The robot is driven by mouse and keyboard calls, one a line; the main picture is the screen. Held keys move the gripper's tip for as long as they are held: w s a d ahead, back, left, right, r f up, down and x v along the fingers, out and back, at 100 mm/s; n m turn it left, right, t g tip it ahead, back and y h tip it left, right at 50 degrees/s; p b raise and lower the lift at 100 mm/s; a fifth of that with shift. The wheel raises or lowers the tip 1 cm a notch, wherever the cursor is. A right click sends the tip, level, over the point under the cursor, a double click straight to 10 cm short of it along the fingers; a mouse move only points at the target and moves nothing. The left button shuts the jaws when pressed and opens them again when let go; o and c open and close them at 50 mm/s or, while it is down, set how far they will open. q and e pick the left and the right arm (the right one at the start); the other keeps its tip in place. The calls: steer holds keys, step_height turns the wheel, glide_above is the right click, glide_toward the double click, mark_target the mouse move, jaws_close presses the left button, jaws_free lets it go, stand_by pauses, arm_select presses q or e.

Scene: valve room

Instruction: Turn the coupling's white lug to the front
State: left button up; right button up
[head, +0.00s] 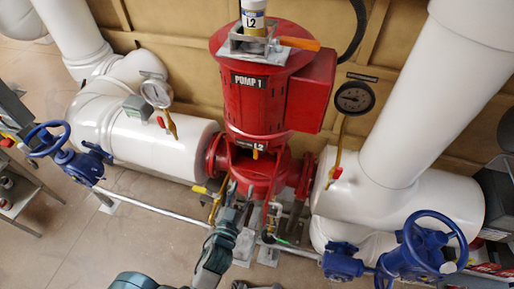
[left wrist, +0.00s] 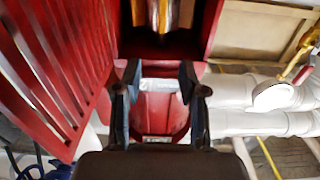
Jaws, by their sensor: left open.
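The red pump (head: 262,105), labelled PUMP 1, stands upright in the middle of the head view. A dark opening shows low in its body, with a small yellowish part (head: 255,152) in it. In the left wrist view a silver and orange shaft-like part (left wrist: 165,14) shows in a red recess at the top; it may be the coupling. I cannot make out a white lug for certain. My left gripper (head: 230,190) is just below and left of the opening. In the left wrist view its two fingers (left wrist: 160,84) are apart, with a pale marked strip (left wrist: 160,86) seen between them.
White pipes (head: 160,145) flank the pump. Gauges (head: 354,97) stand on both sides. Blue handwheel valves (head: 435,245) are at the lower right and left. A thin rail pipe (head: 150,207) runs low in front. Open floor (head: 110,250) lies at the lower left.

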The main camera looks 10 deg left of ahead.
arm_select(q)
steer(key=p, duration=0.1)
glide_toward(255, 151)
steer(key=w, duration=0.2)
steer(key=w+p, duration=0.1)
steer(key=w, duration=0.6)
steer(key=shift+w+a+r, duration=0.1)
steer(key=shift+w+d, duration=0.3)
steer(key=shift+w, duration=0.05)
steer(key=shift+d, duration=0.2)
steer(key=shift+c, duration=0.4)
steer(key=shift+a, duration=0.15)
jaws_close()
steer(key=shift+a, duration=0.15)
arm_select(e)
steer(key=shift+w+d+r, duration=0.1)
steer(key=shift+d+r, duration=0.15)
steer(key=shift+r, duration=0.3)
steer(key=shift+w+d+r, duration=0.1)
steer(key=shift+d+r, duration=0.15)
steer(key=shift+r, duration=0.25)
